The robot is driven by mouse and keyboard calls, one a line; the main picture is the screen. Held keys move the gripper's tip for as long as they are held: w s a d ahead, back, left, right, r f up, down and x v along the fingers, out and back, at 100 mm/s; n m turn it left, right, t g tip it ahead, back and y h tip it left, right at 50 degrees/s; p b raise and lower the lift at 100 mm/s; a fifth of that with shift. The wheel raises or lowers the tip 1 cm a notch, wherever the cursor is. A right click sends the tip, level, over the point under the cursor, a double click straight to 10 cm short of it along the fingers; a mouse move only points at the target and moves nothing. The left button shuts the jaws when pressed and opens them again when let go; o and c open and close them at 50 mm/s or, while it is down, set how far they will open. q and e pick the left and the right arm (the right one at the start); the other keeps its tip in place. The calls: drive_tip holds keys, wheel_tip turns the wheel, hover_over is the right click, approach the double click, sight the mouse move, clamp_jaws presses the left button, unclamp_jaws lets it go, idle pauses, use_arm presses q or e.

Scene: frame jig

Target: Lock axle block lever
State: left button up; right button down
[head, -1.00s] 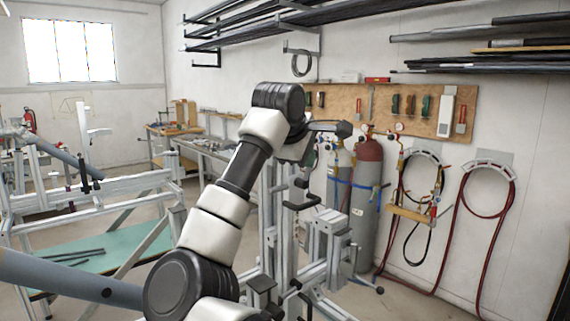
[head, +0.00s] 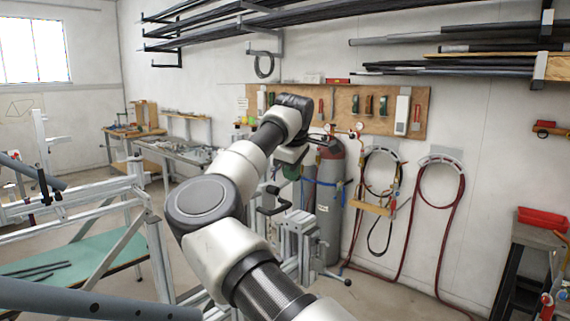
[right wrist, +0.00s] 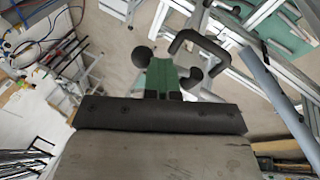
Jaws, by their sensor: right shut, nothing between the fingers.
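My right gripper (head: 290,168) is shut and empty, mostly hidden behind my wrist in the head view. In the right wrist view its green fingertips (right wrist: 160,72) are together, with round black knobs close on either side. A black C-shaped handle (right wrist: 201,50) lies beyond and to the right of the fingertips; contact is not visible. The aluminium frame jig (head: 299,228) stands behind my right arm, with a black handle (head: 272,207) and a small lever with a round end (head: 338,279). I cannot tell which part is the axle block lever. My left gripper is out of view.
Gas cylinders (head: 329,200) stand behind the jig, with red hoses (head: 459,215) on the wall. Another aluminium frame (head: 85,198) is at left.

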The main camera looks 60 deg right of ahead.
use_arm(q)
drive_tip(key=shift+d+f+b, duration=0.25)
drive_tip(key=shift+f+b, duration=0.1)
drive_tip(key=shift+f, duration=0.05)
use_arm(e)
drive_tip(key=shift+s+d+f, duration=0.25)
drive_tip(key=shift+d+f, duration=0.25)
drive_tip(key=shift+d, duration=0.05)
drive_tip(key=shift+d+f, duration=0.1)
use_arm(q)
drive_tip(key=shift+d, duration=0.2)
use_arm(e)
drive_tip(key=shift+s+d+f, duration=0.2)
drive_tip(key=shift+d+f, duration=0.1)
drive_tip(key=shift+d, duration=0.1)
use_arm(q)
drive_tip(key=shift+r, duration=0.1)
